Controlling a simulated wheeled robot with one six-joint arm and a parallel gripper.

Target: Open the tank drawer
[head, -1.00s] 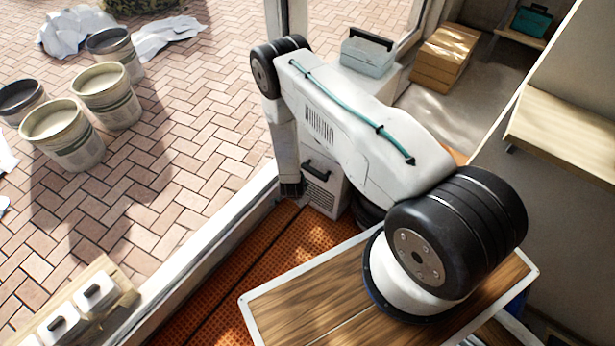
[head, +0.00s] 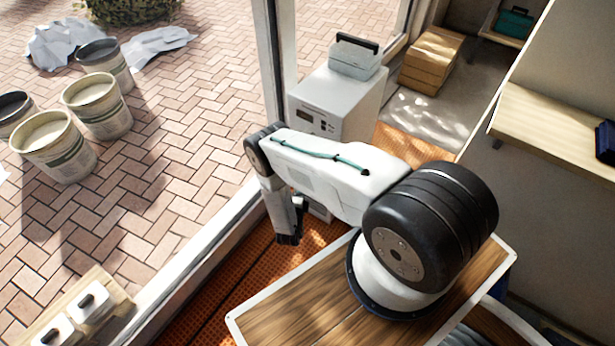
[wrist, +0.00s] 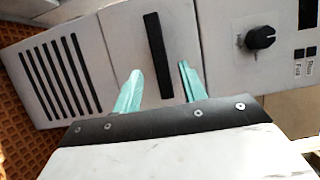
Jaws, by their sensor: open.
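The tank drawer (wrist: 125,40) is a pale grey front panel with a long black bar handle (wrist: 160,55) in the wrist view. It looks flush with the panels beside it. It belongs to a white machine (head: 345,95) in the head view, where my arm hides the drawer. My gripper (wrist: 160,72) is open, with one teal finger on each side of the handle in the picture. I cannot tell whether the fingertips reach past the handle in depth. The dark gripper end (head: 290,235) also shows in the head view, low in front of the machine.
A vent grille (wrist: 55,75) is on one side of the drawer and a black knob (wrist: 260,37) on the other. A grey case (head: 355,57) sits on the machine. A window ledge (head: 205,250) runs left of my arm; cardboard boxes (head: 432,60) stand behind.

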